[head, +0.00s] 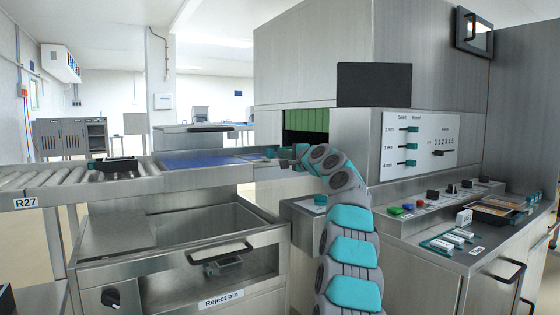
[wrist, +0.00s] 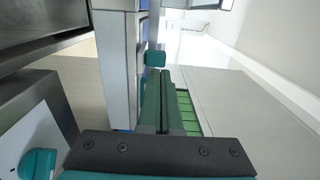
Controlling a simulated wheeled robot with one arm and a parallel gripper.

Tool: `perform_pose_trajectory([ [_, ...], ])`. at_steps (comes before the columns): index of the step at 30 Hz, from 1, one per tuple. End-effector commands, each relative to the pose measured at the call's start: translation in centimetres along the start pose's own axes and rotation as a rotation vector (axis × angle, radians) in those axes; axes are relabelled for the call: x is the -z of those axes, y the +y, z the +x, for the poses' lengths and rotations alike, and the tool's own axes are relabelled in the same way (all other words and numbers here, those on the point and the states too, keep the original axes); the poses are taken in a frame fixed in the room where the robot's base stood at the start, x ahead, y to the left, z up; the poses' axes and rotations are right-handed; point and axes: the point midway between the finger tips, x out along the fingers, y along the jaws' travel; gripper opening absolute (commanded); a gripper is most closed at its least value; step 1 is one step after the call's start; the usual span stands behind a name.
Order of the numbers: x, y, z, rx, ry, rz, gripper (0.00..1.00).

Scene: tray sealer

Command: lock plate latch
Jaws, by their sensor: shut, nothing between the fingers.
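My gripper (wrist: 163,76) is shut and empty, its two long teal fingers side by side in the wrist view. A small teal knob (wrist: 155,58) shows just beyond the fingertips, on the edge of a pale metal rail; I cannot tell whether they touch it. In the head view my gripper (head: 284,157) is small and partly hidden by my wrist, at the conveyor end before the machine opening. Another teal knob (wrist: 38,163) sits on a white plate at lower left; it also shows in the head view (head: 320,200) on a low metal box. Neither knob is clearly labelled as the plate latch.
The machine opening has green strips (head: 307,125). A blue conveyor belt (head: 200,160) leads to it, with a dark tray (head: 112,165) on the rollers. The reject bin (head: 225,260) stands below. A control panel (head: 420,147) with teal sliders is at right.

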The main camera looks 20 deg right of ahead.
Motion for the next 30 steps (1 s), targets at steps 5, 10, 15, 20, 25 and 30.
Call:
perform_pose_trajectory([
  [5,-0.1,0.1,-1.7,0.003,0.0,0.001,0.0],
  [10,0.0,0.1,-3.2,0.0,-0.001,0.002,0.0],
  [15,0.0,0.2,-4.7,-0.001,-0.002,0.002,0.0],
  [20,0.0,-0.1,-6.3,0.002,-0.001,0.002,0.0],
  [25,0.1,-0.1,-7.8,0.002,0.001,0.002,0.0],
  [30,0.1,0.1,-9.0,-0.001,0.0,0.002,0.0],
])
